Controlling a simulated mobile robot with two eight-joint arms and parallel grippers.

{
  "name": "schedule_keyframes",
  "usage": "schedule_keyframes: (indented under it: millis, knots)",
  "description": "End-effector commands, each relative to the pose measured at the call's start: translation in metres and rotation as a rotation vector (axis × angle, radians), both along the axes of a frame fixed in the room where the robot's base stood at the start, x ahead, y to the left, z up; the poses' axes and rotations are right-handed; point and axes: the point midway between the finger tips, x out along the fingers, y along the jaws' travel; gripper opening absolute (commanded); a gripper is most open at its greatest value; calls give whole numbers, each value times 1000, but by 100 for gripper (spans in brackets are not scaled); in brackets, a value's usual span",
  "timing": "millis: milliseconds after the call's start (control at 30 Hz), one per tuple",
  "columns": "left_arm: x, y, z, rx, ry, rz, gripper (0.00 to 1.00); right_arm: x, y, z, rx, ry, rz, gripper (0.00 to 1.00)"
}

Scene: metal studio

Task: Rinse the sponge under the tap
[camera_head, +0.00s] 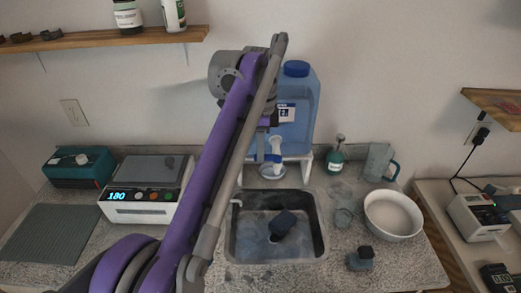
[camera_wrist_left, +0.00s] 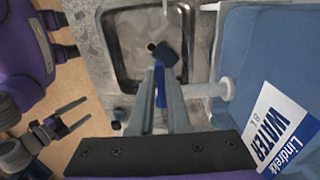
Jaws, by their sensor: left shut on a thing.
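A dark blue sponge (camera_head: 283,223) lies in the metal sink (camera_head: 240,255), and also shows in the left wrist view (camera_wrist_left: 163,54). A blue water jug (camera_head: 301,105) stands behind the sink on a white stand. Its white tap (camera_head: 275,145) points over the back of the sink. My left gripper (camera_head: 265,145) is at the tap. In the left wrist view its fingers (camera_wrist_left: 160,95) are shut on a blue piece, which looks like the tap's lever. I cannot tell whether water runs. My right gripper (camera_wrist_left: 72,116) is open and empty, off to the side in the left wrist view.
A scale (camera_head: 145,190) and a teal box (camera_head: 78,167) stand left of the sink. A green bottle (camera_head: 335,160), a clear jug (camera_head: 379,162), a white bowl (camera_head: 393,215) and a small dark object (camera_head: 360,260) stand right of it. A wooden shelf (camera_head: 105,42) hangs upper left.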

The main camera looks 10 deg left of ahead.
Motion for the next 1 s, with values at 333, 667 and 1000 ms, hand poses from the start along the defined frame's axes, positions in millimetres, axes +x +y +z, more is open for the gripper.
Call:
schedule_keyframes:
  millis: [333,667,1000]
  knots:
    - [-6,-2,2,0,0,138,0,2,0,8,0,-5,0,100]
    - [-15,-6,2,0,-1,371,0,6,0,19,0,-12,0,100]
    - [-21,-11,1,0,-1,524,0,9,0,25,0,-16,0,100]
